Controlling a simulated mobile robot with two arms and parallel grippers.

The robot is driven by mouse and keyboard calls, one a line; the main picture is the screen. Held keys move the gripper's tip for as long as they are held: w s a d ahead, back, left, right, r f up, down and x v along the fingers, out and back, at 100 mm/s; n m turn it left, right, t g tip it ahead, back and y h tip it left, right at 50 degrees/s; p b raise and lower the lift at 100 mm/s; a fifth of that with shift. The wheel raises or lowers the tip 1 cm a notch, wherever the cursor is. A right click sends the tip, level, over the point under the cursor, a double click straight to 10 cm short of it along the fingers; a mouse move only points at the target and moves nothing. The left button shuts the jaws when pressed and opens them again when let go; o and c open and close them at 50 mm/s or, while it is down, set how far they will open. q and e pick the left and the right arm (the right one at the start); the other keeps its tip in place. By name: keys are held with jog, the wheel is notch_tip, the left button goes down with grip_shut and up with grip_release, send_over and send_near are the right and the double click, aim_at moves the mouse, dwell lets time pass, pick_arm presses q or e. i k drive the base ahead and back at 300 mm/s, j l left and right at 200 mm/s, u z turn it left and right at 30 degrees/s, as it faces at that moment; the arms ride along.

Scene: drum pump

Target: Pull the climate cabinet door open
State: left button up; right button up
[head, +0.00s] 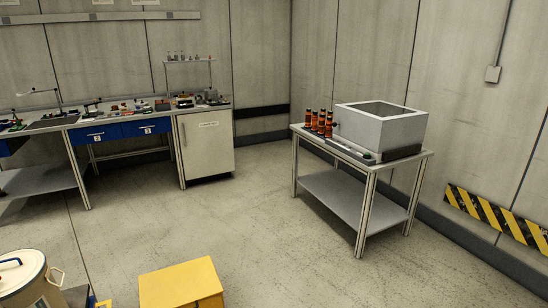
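A white cabinet (207,146) stands at the right end of the workbench at the back left. Its front door looks shut and bears a small label too small to read. A thin vertical handle (184,134) seems to run along the upper left edge of the door. I take this to be the climate cabinet, but I cannot read a name on it. Neither of my grippers is in view, and nothing touches the cabinet.
The workbench (66,122) has blue drawers and several small items on top. A wheel-less grey table (347,193) at right carries a pale box (380,131) and several orange-black cylinders (318,123). A yellow block (180,287) and cream drum (25,278) are near. Floor between is clear.

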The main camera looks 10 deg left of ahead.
aim_at(207, 138)
jog(key=i+l+z, duration=0.15)
jog(key=i, duration=1)
jog(key=i+l+z, duration=0.15)
jog(key=i, duration=1)
jog(key=i+j+u, duration=0.15)
jog(key=i+u, duration=0.2)
jog(key=i, duration=0.25)
jog(key=i+u, duration=0.35)
jog(key=i, duration=0.2)
jog(key=i+l+u, duration=0.3)
jog(key=i, duration=0.3)
jog(key=i+l+u, duration=0.2)
jog(key=i+u, duration=0.15)
jog(key=i, duration=0.2)
jog(key=i+j+u, duration=0.3)
jog(key=i+u, duration=0.2)
jog(key=i, duration=0.3)
jog(key=i+u, duration=0.45)
jog(key=i, duration=0.35)
jog(key=i+j, duration=0.5)
jog(key=z, duration=1.2)
jog(key=i+j, duration=0.05)
